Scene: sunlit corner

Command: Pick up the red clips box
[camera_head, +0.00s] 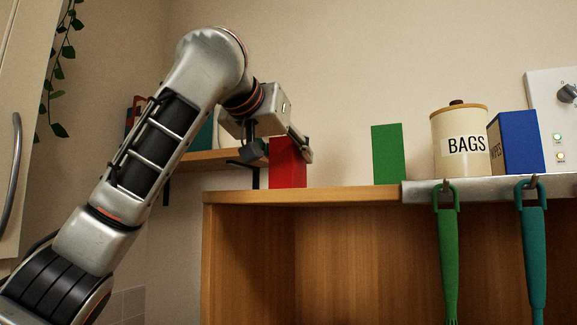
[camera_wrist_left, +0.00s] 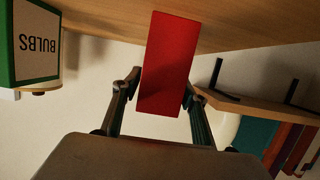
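The red clips box (camera_head: 287,167) stands upright on top of the wooden cabinet (camera_head: 330,193), near its left end. No label shows on it. In the left wrist view, which is upside down, the red box (camera_wrist_left: 168,65) fills the space between the fingers (camera_wrist_left: 163,85). Both fingertips appear to meet its side edges. The box's base looks level with the cabinet top, and no gap shows under it. My right gripper is in neither view.
Right of the box are a green box (camera_head: 388,154), a BAGS canister (camera_head: 459,140) and a blue box (camera_head: 516,142). Bare cabinet top lies between red and green. Utensils hang from a rail (camera_head: 500,188). A wall shelf (camera_head: 205,160) with books is behind my arm.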

